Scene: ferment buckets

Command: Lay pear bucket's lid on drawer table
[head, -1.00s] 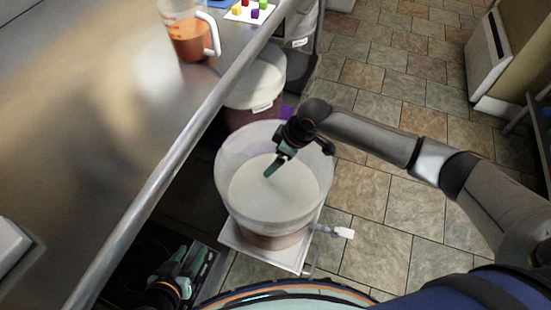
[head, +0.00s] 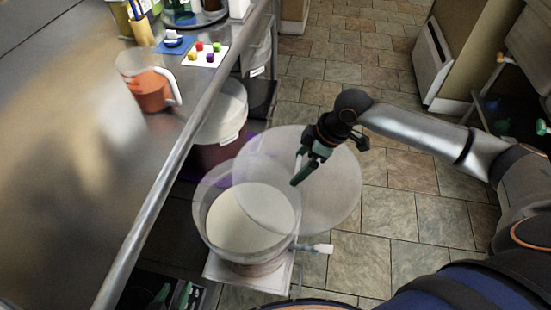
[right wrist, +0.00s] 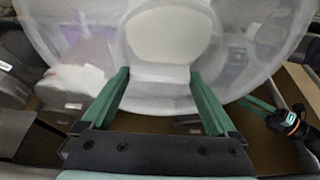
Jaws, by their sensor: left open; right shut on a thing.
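My right gripper (head: 297,173) is shut on a translucent round lid (head: 335,195). The lid is off to the right of an open bucket (head: 208,225) and overlaps part of its mouth in the head view; its pale contents show. The lid also fills the upper part of the right wrist view (right wrist: 70,30), between and beyond the green fingers (right wrist: 162,100). I cannot make out the drawer table or a pear label.
The bucket stands on a white stand (head: 222,270) with a white tap (head: 318,249) at its right. A second lidded bucket (head: 225,115) stands behind.

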